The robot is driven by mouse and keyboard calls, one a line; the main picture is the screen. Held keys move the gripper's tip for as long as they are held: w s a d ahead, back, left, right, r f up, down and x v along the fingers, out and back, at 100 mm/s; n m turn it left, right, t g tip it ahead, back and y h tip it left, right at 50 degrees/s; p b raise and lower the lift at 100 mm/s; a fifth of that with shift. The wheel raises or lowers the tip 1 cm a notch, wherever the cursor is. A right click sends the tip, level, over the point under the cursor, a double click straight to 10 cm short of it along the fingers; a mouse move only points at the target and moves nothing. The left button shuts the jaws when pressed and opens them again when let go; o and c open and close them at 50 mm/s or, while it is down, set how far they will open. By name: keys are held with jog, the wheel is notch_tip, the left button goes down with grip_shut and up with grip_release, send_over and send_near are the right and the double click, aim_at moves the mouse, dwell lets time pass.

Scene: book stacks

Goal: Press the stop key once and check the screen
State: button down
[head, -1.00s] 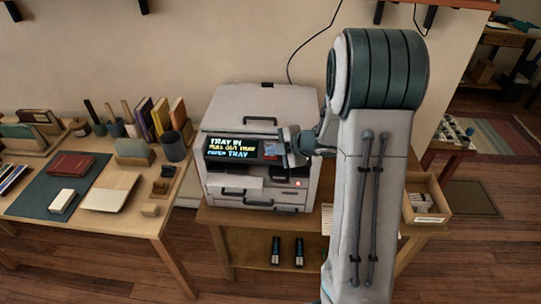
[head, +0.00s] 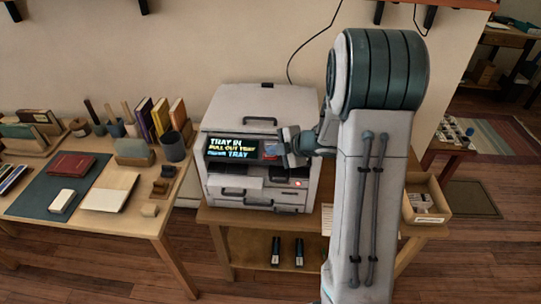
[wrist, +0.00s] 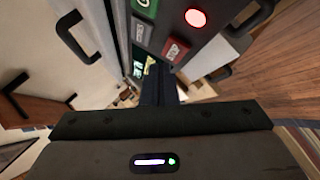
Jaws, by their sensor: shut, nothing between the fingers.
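The grey copier (head: 256,104) stands on a wooden table, with its screen (head: 231,149) lit on the front. The screen reads "TRAY IN", "PULL OUT TRAY" and a blurred line ending in "TRAY". My gripper (head: 284,152) is shut and empty at the right end of the screen, hiding part of the key panel. In the wrist view its dark fingers (wrist: 158,84) are close to the panel. A red key (wrist: 176,50) with a pale label, too blurred to read, shows beside the fingers. A green key (wrist: 145,4) is farther up. I cannot tell whether the fingers touch a key.
A round red light (wrist: 195,17) glows on the copier front; it also shows in the head view (head: 298,183). A desk (head: 126,181) with books and cups stands at left. An open box (head: 424,207) sits right of my arm.

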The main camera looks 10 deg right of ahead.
dwell(0.5)
jog(key=shift+w+f, duration=0.15)
jog(key=shift+f, duration=0.25)
jog(key=shift+d+f+b, duration=0.1)
jog(key=shift+f+b, duration=0.1)
jog(key=shift+b, duration=0.15)
jog(key=shift+r, duration=0.1)
jog(key=shift+s+r+p, duration=0.2)
jog(key=shift+r+p, duration=0.35)
jog(key=r+p, duration=0.1)
jog(key=r, duration=0.1)
jog(key=s+r+p, duration=0.1)
jog(key=p, duration=0.1)
jog(key=r+p, duration=0.1)
jog(key=r, duration=0.1)
jog(key=shift+s+a+r+p, duration=0.35)
jog(key=shift+p, duration=0.05)
dwell(0.8)
